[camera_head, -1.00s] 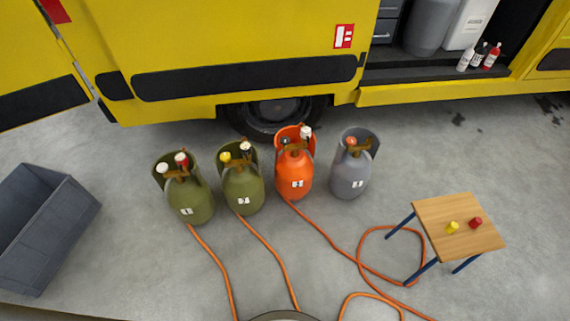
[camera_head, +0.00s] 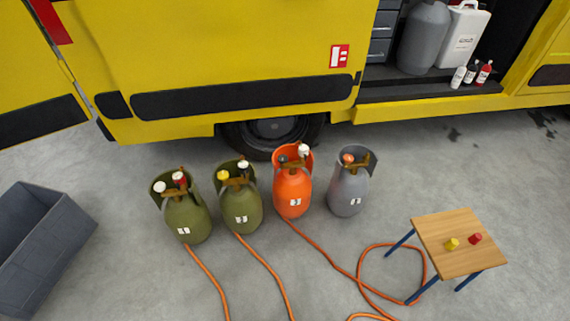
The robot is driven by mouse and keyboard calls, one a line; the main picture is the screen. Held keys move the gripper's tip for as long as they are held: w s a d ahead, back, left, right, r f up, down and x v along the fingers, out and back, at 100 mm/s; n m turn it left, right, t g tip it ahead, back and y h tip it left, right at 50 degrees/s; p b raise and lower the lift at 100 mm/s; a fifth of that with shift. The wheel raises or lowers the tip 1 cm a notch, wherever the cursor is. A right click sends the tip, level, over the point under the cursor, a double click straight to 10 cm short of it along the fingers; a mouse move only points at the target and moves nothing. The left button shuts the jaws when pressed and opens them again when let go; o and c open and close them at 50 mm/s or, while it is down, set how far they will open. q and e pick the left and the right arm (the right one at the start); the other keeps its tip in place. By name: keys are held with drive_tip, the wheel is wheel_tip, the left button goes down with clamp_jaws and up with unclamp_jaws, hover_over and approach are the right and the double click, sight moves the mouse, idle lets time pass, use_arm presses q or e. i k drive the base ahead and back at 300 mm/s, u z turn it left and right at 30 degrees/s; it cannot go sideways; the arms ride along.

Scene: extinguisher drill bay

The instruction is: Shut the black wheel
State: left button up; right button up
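Four gas cylinders stand upright in a row before the yellow van. The left green cylinder (camera_head: 187,222) has a white wheel (camera_head: 159,187) and a red wheel (camera_head: 179,177). The second green cylinder (camera_head: 241,210) has a yellow wheel (camera_head: 222,175) and a small black-and-white top part (camera_head: 243,164). The orange cylinder (camera_head: 292,190) has a dark grey or black knob (camera_head: 283,158) and a white one (camera_head: 304,150). The grey cylinder (camera_head: 346,195) has an orange-red knob (camera_head: 348,158). I cannot tell for sure which is the black wheel, or whether it is turned shut. Neither gripper shows.
Orange hoses (camera_head: 262,258) run across the floor from several cylinders. A small wooden table (camera_head: 455,225) at the right holds a yellow and a red knob. A grey bin (camera_head: 40,245) stands at the left. The van (camera_head: 230,60) blocks the back; the front floor is mostly clear.

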sight(283, 159)
drive_tip(key=u, duration=1.05)
drive_tip(key=i, duration=1.6)
drive_tip(key=z, duration=2.75)
